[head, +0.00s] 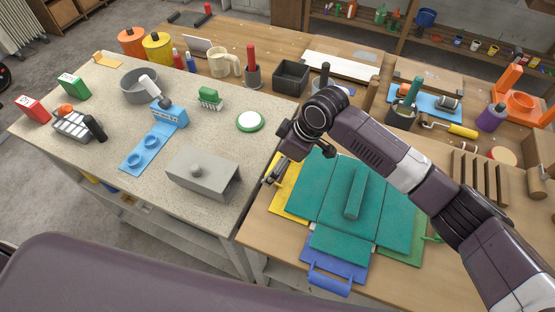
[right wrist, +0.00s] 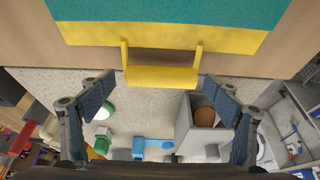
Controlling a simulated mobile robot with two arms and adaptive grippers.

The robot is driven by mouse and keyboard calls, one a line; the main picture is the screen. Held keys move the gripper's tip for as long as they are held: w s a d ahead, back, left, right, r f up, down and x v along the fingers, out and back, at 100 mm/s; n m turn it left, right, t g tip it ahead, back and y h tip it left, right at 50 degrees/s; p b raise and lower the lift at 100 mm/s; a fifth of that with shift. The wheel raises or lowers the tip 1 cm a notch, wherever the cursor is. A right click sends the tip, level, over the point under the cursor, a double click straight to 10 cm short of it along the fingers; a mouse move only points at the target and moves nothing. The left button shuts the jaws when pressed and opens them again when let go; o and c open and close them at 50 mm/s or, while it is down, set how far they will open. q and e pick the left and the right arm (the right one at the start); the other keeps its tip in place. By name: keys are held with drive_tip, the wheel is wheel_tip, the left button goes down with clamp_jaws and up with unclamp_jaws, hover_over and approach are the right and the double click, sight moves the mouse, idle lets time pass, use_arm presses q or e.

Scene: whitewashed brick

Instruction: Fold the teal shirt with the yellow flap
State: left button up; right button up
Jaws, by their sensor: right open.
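The teal shirt (head: 352,195) lies spread flat on a folding board on the wooden table, with a raised teal strip along its middle. The yellow flap (head: 286,190) shows at its left edge, lying flat. In the right wrist view, the flap (right wrist: 90,32) carries a yellow bar handle (right wrist: 162,77) on its outer edge. My right gripper (head: 271,175) is at that edge, open and empty. In the right wrist view, its fingers (right wrist: 158,84) stand apart on either side of the handle; contact is not visible. My left gripper is out of view.
A green flap (head: 408,245) and a blue flap with a handle (head: 330,281) border the shirt. A grey box (head: 203,176) stands on the speckled counter at left. A slotted wooden rack (head: 478,178) and tools sit right and behind.

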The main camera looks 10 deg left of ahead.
drive_tip(key=shift+s, duration=0.1)
drive_tip(key=shift+c, duration=0.5)
drive_tip(key=c, duration=1.6)
drive_tip(key=shift+d, duration=0.1)
